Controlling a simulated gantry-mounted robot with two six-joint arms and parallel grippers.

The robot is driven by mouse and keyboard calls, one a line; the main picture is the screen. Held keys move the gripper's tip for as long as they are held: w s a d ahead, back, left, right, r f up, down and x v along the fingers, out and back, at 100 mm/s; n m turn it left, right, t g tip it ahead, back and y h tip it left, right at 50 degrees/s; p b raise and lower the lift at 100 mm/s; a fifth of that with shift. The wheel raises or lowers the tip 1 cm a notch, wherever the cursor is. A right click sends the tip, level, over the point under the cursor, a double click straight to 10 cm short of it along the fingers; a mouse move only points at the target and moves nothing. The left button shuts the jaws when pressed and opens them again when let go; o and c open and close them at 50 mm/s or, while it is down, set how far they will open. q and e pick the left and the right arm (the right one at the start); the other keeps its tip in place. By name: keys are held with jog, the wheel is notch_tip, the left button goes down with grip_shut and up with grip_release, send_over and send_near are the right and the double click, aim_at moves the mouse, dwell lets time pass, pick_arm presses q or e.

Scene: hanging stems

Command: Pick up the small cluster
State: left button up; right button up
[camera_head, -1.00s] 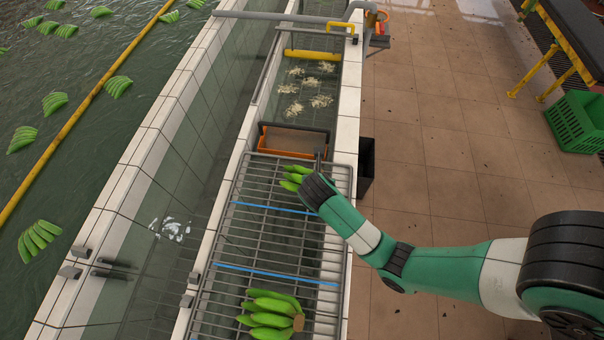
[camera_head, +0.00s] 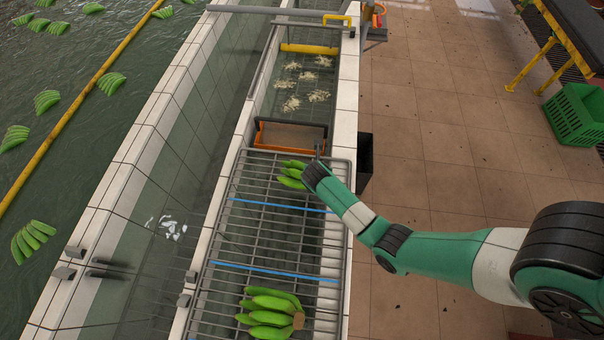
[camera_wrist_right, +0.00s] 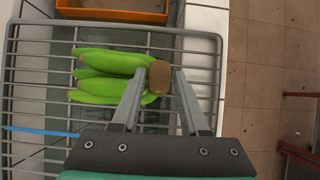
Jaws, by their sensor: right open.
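The small cluster (camera_head: 291,174) of green bananas lies on the metal rack near its far end. In the right wrist view the small cluster (camera_wrist_right: 108,74) points its fruit to the left, with its brown cut crown (camera_wrist_right: 160,79) at the right. My right gripper (camera_wrist_right: 162,74) is open, one finger on each side of the crown. I cannot tell whether either finger touches it. In the head view my wrist hides the crown and the fingers. My left gripper is not in view.
A larger green cluster (camera_head: 270,312) lies at the rack's near end. A dark bin (camera_head: 365,163) stands beside the trough wall, right of the rack.

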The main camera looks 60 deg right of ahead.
jog(key=shift+f, duration=0.1)
grip_shut()
jog(key=shift+r, duration=0.2)
dwell(0.3)
jog(key=shift+r, duration=0.25)
notch_tip(320, 180, up, 2)
jog(key=shift+w+r+p, duration=0.1)
jog(key=shift+r+p, duration=0.1)
jog(key=shift+p, duration=0.15)
jog(key=s+a+r+p, duration=0.1)
jog(key=s+a+r, duration=0.5)
jog(key=a+r, duration=0.4)
jog(key=shift+s+a+p, duration=0.25)
jog(key=shift+a+p, duration=0.15)
jog(key=shift+a, duration=0.8)
